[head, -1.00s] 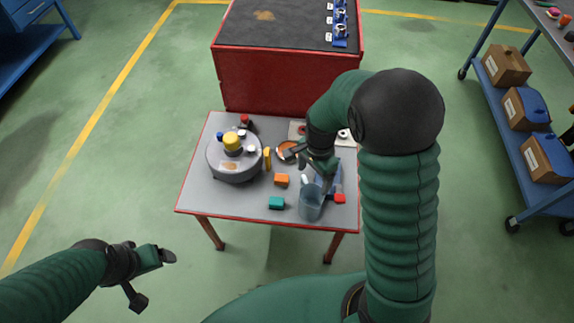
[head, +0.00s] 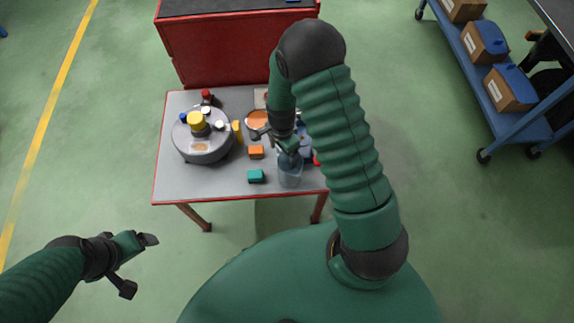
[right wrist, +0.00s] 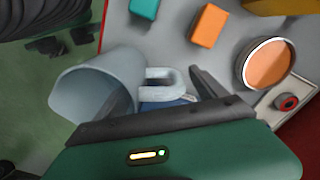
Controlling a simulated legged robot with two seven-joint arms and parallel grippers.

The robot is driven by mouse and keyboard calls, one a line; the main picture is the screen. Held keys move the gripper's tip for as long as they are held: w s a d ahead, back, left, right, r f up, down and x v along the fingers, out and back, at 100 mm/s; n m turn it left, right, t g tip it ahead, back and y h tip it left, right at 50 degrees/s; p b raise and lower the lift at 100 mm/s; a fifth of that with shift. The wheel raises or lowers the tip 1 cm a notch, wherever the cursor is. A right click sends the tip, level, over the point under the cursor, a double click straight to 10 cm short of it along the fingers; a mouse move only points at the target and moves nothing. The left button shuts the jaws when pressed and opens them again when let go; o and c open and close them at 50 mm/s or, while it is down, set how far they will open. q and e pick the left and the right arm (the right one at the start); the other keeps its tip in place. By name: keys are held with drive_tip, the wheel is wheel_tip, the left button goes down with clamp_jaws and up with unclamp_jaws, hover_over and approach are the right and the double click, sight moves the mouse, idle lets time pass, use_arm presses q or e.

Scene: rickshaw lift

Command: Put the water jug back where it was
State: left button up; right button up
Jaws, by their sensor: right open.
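The water jug (head: 290,174) is a translucent blue-grey vessel near the table's front right. In the right wrist view the jug (right wrist: 92,92) shows at left, with its pale U-shaped handle (right wrist: 160,74) toward the middle. My right gripper (head: 275,146) is open just behind the jug. In the right wrist view the handle lies between the open fingers of the right gripper (right wrist: 160,98); I cannot tell whether they touch it. My left gripper (head: 141,264) is open and empty, off the table at the lower left.
The grey table (head: 222,183) also holds a round grey device (head: 202,150), an orange block (head: 256,152), a teal block (head: 256,176) and an orange-topped round dish (right wrist: 266,64). A red cabinet (head: 235,50) stands behind. A blue cart (head: 530,125) with boxes is at right.

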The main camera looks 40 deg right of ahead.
drive_tip(key=shift+f, duration=0.95)
drive_tip(key=shift+w+a+f, duration=0.1)
drive_tip(key=shift+w+f, duration=0.05)
drive_tip(key=shift+f, duration=0.05)
drive_tip(key=shift+r, duration=0.1)
drive_tip(key=c, duration=0.5)
use_arm(q)
drive_tip(key=shift+w+f, duration=0.1)
drive_tip(key=shift+f, duration=0.25)
use_arm(e)
clamp_jaws()
drive_tip(key=shift+r, duration=0.1)
